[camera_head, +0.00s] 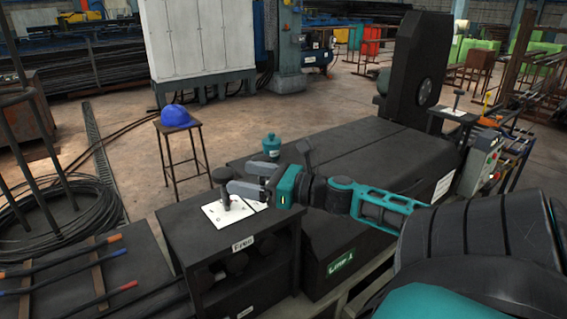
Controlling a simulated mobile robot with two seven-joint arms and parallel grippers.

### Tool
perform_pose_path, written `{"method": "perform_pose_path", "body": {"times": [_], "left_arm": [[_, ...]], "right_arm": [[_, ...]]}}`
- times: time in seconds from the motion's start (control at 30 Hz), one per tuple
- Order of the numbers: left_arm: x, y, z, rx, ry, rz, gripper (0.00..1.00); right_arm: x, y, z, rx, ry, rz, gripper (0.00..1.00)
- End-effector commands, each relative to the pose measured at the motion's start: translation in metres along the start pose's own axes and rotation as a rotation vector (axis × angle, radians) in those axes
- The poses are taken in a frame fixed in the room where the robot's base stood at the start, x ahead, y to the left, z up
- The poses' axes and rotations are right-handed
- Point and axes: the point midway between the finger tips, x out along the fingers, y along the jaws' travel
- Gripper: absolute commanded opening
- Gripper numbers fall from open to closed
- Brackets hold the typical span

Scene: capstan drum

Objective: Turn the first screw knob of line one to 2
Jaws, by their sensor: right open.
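A dark screw knob (222,176) stands upright on a white plate (214,215) on the near black cabinet, beside the green line sign (340,263). My right gripper (238,177) reaches in from the right, with its two grey fingers apart. Its fingertips are close to the knob's right side; I cannot tell whether they touch it. The marks on the plate are too small to read, and the gripper hides part of it. A second dark knob (457,99) stands on another white plate (454,115) at the back right. My left gripper is not in view.
A teal pot (271,146) stands behind my right gripper on the long black machine housing (350,150). A stool with a blue helmet (176,116) stands at the back left. Rods (70,268) lie at the near left. Open floor lies behind.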

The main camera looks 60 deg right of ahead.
Motion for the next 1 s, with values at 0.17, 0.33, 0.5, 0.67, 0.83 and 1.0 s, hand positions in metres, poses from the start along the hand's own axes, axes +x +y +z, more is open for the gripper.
{"method": "perform_pose_path", "body": {"times": [0.17, 0.33, 0.5, 0.67, 0.83, 1.0], "left_arm": [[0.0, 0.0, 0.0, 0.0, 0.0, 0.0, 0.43], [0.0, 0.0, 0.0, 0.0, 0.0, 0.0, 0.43], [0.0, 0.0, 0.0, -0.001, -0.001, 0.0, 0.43], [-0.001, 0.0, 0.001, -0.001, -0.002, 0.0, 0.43], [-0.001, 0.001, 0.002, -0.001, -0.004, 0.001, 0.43], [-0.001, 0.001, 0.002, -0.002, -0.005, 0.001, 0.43]], "right_arm": [[-0.038, -0.001, -0.002, 0.003, 0.004, -0.005, 0.78], [-0.069, -0.001, -0.001, 0.001, 0.003, -0.005, 0.78], [-0.085, 0.0, 0.0, 0.0, 0.001, -0.002, 0.78], [-0.089, 0.0, 0.0, -0.001, 0.001, 0.0, 0.78], [-0.089, 0.0, 0.0, -0.001, 0.001, 0.0, 0.78], [-0.087, 0.011, -0.007, -0.051, 0.019, 0.029, 0.78]]}}
